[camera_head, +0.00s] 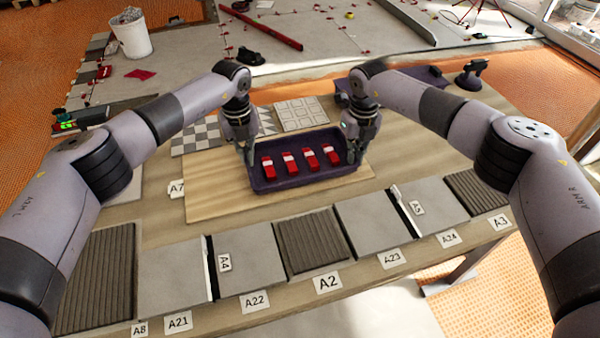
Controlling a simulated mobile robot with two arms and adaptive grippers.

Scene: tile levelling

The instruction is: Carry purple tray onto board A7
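The purple tray (313,178) is over the pale wooden board (210,202) beside the A7 label (177,189). Several red blocks with white bands lie in a row inside it. The tray looks roughly level; I cannot tell whether its underside touches the board. My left gripper (247,157) is at the tray's left end wall, with its fingers closed around the rim. My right gripper (354,152) is at the right end wall in the same way. The fingertips are small and partly hidden by the tray walls.
Behind the tray are a checkered tile board (195,138) and a pale square-tile panel (301,114). Grey and ribbed tiles (313,240) with labels line the front edge. Another dark tray (428,76) and a dark tool (471,75) stand at the back right.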

